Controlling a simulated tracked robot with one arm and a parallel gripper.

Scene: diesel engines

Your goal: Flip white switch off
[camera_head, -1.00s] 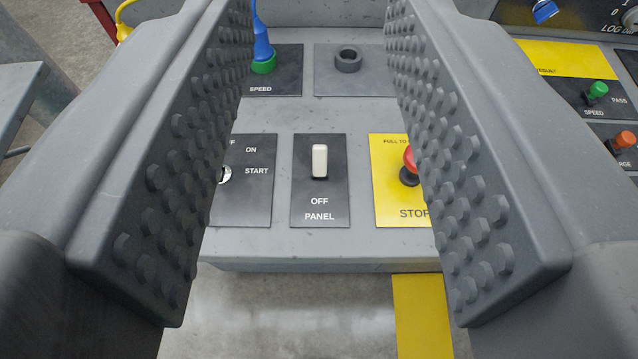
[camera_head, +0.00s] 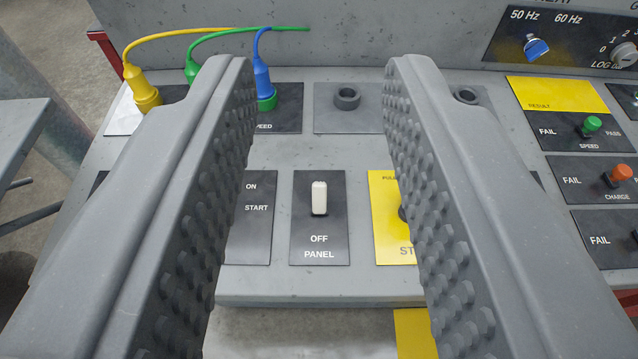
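The white switch (camera_head: 319,198) is a small upright toggle on a black plate (camera_head: 319,240) marked OFF and PANEL. It stands on the grey console, in the middle of the view, its tip leaning up and away from the OFF label. My gripper (camera_head: 319,75) is open, with one studded finger on each side of the picture. The switch shows in the gap between the fingers, and neither finger touches it. How far the fingers are above the console is hard to tell.
Right of the switch is a yellow STOP plate (camera_head: 386,235), its red button hidden by my right finger. Left is the START plate (camera_head: 250,245), partly covered. Behind are blue (camera_head: 262,75), green and yellow cable plugs and an empty socket (camera_head: 347,97). Coloured toggles (camera_head: 591,125) stand at right.

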